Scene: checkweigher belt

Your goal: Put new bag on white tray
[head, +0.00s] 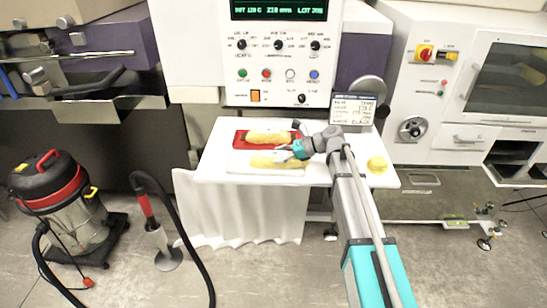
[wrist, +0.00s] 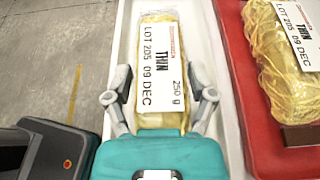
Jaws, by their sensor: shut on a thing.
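A yellow pasta bag with a white label (wrist: 160,62) reading THIN, 250 g, LOT 205, 09 DEC lies lengthwise over the white tray (wrist: 207,45). In the head view this bag (head: 265,162) is at the front of the white tray (head: 235,164). My gripper (wrist: 160,100) is shut on the near end of the bag, one finger on each side. It also shows in the head view (head: 287,153) at the bag's right end. Whether the bag's underside touches the tray floor cannot be told.
A red tray (head: 240,138) behind holds another labelled pasta bag (head: 268,136); in the wrist view the red tray (wrist: 240,90) is on the right. A round yellow item (head: 377,163) sits on the white table's right side. A control panel (head: 275,60) stands behind.

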